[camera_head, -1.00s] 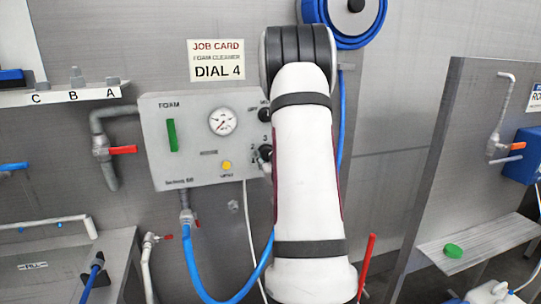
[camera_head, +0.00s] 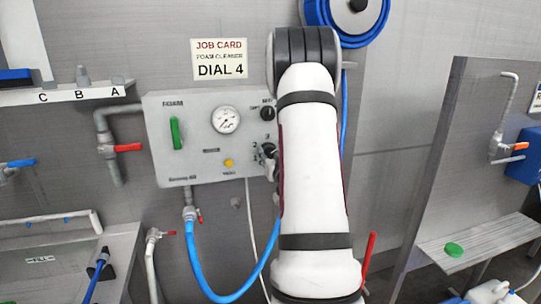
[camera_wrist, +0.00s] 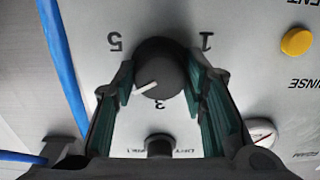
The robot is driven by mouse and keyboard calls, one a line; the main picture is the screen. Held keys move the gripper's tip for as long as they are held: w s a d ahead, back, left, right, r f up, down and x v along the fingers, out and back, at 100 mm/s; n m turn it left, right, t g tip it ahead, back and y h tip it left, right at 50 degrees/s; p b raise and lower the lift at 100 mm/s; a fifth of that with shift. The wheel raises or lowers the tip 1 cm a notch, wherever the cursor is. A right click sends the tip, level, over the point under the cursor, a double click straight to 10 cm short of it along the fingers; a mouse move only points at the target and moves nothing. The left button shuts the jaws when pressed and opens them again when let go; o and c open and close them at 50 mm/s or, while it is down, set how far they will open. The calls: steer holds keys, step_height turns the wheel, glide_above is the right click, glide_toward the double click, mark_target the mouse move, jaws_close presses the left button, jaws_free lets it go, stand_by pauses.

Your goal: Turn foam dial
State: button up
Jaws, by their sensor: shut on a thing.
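The foam dial (camera_wrist: 162,60) is a dark round knob on the grey foam panel (camera_head: 190,166). In the wrist view, numbers 1, 3 and 5 show around it upside down. Its white pointer mark points to the lower left, between 3 and 5; no 4 is visible there, where a finger covers the panel. My gripper (camera_wrist: 160,80) is shut on the dial, one finger on each side. In the head view my gripper (camera_head: 268,155) is small and partly hidden by my arm. The job card (camera_head: 219,59) above the panel reads "DIAL 4".
The panel carries a gauge (camera_head: 226,119), a green indicator (camera_head: 176,133), a yellow button (camera_head: 228,162) and another dark knob (camera_head: 267,114) above the dial. A blue hose (camera_head: 205,285) loops below. A red-handled valve (camera_head: 128,148) is at the left.

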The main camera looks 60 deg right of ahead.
steer(key=o, duration=1.2)
steer(key=shift+c, duration=0.2)
steer(key=v, duration=1.2)
